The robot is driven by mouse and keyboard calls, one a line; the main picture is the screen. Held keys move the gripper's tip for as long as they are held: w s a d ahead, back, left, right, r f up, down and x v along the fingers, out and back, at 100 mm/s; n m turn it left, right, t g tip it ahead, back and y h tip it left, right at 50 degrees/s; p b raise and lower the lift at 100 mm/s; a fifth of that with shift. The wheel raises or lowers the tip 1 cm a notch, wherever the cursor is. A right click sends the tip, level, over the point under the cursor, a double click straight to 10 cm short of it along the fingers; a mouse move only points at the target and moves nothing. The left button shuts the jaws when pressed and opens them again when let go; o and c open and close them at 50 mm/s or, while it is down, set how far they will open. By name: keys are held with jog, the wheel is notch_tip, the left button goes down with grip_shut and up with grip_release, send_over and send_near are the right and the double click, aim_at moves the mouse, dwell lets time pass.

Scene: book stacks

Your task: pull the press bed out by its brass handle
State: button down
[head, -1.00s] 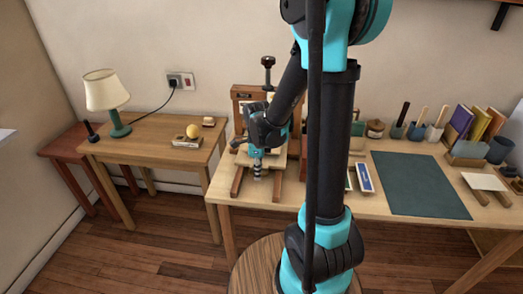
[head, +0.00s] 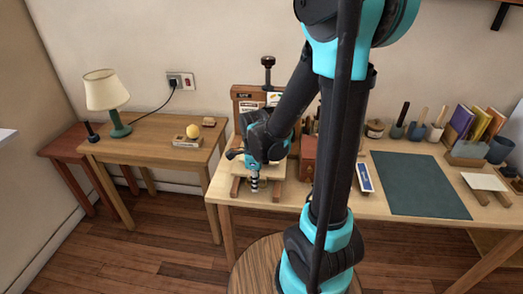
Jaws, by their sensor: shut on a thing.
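The wooden press (head: 240,106) stands at the left end of the long workbench, with a dark screw knob (head: 268,62) on top. Its pale press bed (head: 271,171) shows low at the front, over two dark wooden rails. My gripper (head: 254,186) points down at the front edge of the bed and is shut on the brass handle. The fingers hide the handle, and my wrist and forearm cover much of the press and part of the bed.
The bench (head: 395,222) carries a dark green mat (head: 415,184), a blue-and-white box (head: 364,178), brush pots and books on the right. A reddish-brown box (head: 308,160) stands beside the press. A side table (head: 130,150) with a lamp (head: 105,92) is at left.

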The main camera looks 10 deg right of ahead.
jog(key=shift+s+a, duration=0.25)
jog(key=shift+s, duration=0.45)
jog(key=shift+s+a, duration=0.25)
jog(key=shift+s, duration=0.5)
jog(key=shift+s+a, duration=0.25)
jog(key=shift+s, duration=0.45)
jog(key=c, duration=1.8)
grip_release()
jog(key=shift+r, duration=0.1)
notch_tip(320, 180, up, 8)
